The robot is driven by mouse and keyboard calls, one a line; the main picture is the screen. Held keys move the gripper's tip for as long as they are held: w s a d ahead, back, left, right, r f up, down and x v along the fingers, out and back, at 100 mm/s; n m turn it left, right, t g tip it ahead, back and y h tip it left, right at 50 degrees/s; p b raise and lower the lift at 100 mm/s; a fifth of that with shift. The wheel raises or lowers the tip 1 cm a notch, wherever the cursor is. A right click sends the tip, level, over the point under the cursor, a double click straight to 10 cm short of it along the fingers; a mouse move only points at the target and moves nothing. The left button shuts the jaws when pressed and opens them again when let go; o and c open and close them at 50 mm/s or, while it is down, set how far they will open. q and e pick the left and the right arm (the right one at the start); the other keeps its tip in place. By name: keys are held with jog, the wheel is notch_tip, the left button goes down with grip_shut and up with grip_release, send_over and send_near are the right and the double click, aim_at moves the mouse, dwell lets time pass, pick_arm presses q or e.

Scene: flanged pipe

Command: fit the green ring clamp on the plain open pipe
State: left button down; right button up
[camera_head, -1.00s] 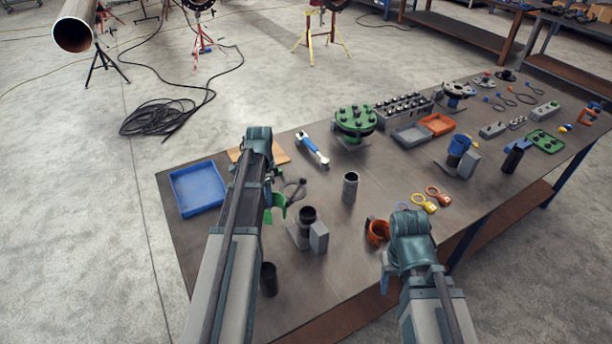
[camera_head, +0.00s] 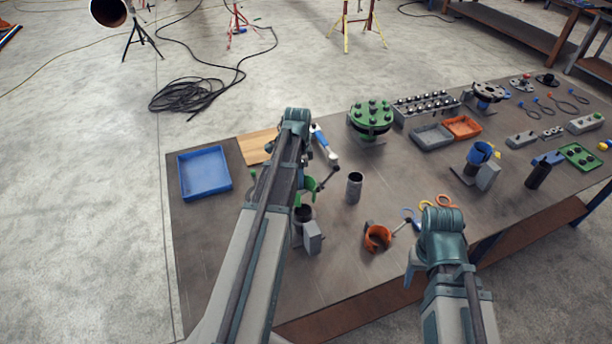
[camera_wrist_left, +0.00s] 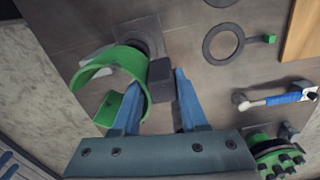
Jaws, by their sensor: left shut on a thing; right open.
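The green ring clamp (camera_head: 310,188) is partly hidden by my left arm in the head view. In the left wrist view it is an open green band (camera_wrist_left: 97,68) beside the fingers. My left gripper (camera_wrist_left: 157,100) is shut on the clamp; the exact contact is unclear. A dark open pipe (camera_head: 303,212) in a stand with a grey block (camera_head: 312,238) is just below the clamp. My right gripper (camera_head: 412,262) is open and empty, right of an orange clamp (camera_head: 377,238).
A loose grey pipe (camera_head: 353,187) stands right of the stand. A blue tray (camera_head: 204,172) is at the left, and a green flange (camera_head: 370,118) stands behind. A blue-handled tool (camera_wrist_left: 280,97) and a dark ring (camera_wrist_left: 222,43) lie nearby.

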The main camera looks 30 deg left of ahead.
pick_arm(q)
jog(key=shift+f, duration=0.1)
jog(key=shift+f+b, duration=2.4)
jog(key=shift+b, duration=0.15)
notch_tip(320, 180, down, 2)
jog(key=shift+f+b, duration=0.1)
jog(key=shift+b, duration=0.95)
jog(key=shift+c, duration=1.8)
grip_release()
notch_tip(320, 180, up, 23)
jog(key=p, duration=2.2)
jog(key=shift+p, duration=0.35)
